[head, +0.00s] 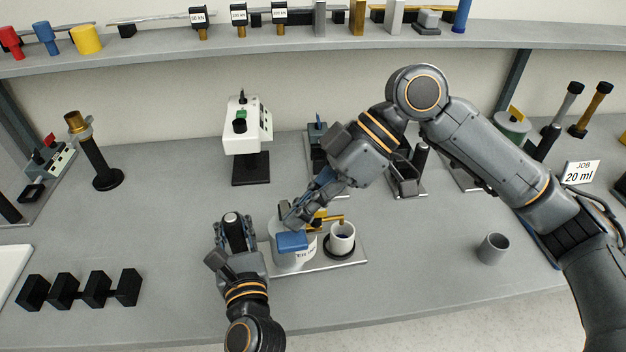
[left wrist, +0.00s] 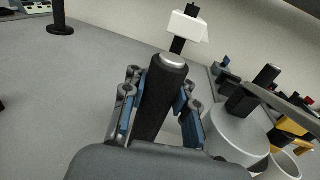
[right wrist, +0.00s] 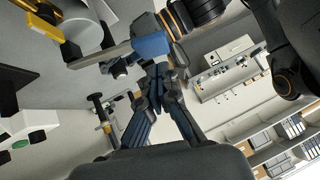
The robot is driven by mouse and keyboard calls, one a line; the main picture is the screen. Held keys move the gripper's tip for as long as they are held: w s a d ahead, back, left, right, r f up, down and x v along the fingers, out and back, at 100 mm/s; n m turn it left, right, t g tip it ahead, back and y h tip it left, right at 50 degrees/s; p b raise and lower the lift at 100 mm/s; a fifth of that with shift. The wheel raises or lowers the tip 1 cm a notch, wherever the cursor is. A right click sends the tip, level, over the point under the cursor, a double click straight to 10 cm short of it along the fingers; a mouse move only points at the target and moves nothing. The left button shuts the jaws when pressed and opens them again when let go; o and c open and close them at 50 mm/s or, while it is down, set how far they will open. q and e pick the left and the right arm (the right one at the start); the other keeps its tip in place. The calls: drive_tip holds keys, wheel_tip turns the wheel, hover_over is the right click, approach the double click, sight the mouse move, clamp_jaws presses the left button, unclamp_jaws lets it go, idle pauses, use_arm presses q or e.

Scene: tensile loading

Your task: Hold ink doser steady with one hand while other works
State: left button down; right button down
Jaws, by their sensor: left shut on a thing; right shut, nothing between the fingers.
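The ink doser (head: 280,256) is a pale grey cylinder with a blue pad (head: 292,241) on its lever and a yellow spout (head: 330,217). It stands on a metal plate (head: 352,258), and also shows in the left wrist view (left wrist: 236,136). A white cup (head: 342,238) stands under the spout. My left gripper (head: 235,228) is shut on the doser's upright black handle (left wrist: 160,100), which has a silver top. My right gripper (head: 292,216) is shut and empty just above the blue pad; its tips come close to the blue pad (right wrist: 150,45) in the right wrist view. Contact is unclear.
A grey cup (head: 493,248) stands alone at the right, near a "20 ml" sign (head: 580,173). Black blocks (head: 80,288) lie at front left. A white device (head: 246,127) and a black stand (head: 100,165) are behind.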

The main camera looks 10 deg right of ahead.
sight(306, 243)
drive_tip(key=shift+s+f, duration=0.2)
drive_tip(key=shift+f, duration=0.55)
drive_tip(key=f+t, duration=0.1)
drive_tip(key=s+f+n+t, duration=0.1)
drive_tip(key=f, duration=0.1)
drive_tip(key=s+f+t, duration=0.1)
drive_tip(key=shift+d+f+n, duration=0.1)
drive_tip(key=shift+f+n, duration=0.05)
drive_tip(key=shift+n, duration=0.15)
drive_tip(key=shift+r, duration=0.8)
